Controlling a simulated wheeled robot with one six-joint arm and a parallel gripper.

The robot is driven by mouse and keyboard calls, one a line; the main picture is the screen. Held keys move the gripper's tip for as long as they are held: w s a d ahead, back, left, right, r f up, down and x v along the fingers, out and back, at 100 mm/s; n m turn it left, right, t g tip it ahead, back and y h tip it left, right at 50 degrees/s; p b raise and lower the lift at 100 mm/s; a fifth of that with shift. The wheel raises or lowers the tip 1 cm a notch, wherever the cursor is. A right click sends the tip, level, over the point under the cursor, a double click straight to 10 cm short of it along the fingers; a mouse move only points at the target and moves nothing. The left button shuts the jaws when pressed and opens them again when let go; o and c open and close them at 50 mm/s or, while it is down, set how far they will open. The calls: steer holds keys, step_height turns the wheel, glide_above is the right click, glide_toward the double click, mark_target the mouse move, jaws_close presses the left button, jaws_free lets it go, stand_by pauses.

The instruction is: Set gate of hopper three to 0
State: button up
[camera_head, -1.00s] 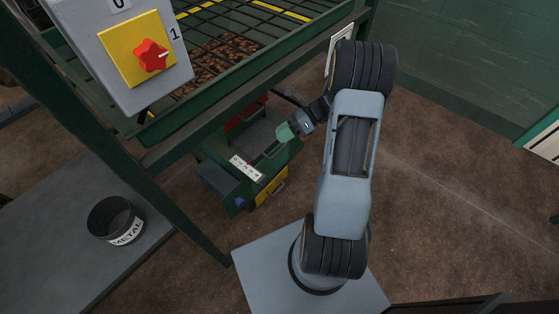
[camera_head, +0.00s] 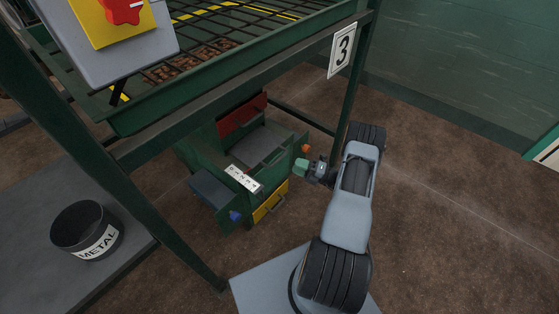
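Hopper three is a green frame with a mesh top, marked by a white sign reading 3 (camera_head: 342,50) on its right post. Under it hangs a green gate unit (camera_head: 205,150) with a white scale plate (camera_head: 242,179), whose marks are too small to read surely. The unit has a blue knob (camera_head: 235,216) at its front and an orange knob (camera_head: 305,149) at its right. My gripper (camera_head: 301,166), with greenish fingers, is just below the orange knob, right of the unit. I cannot tell whether it touches anything or is open.
A grey switch box with a yellow plate and red knob (camera_head: 122,10) is at upper left. A black bin labelled METAL (camera_head: 87,230) stands on a grey surface at left. A green leg (camera_head: 180,245) is left of the unit. The brown floor at right is clear.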

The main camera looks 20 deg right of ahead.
mark_target(279, 159)
steer(key=x, duration=0.8)
steer(key=shift+w+a+b, duration=0.1)
steer(key=shift+a+b, duration=0.05)
steer(key=shift+b, duration=0.2)
steer(key=shift+c, duration=0.4)
jaws_close()
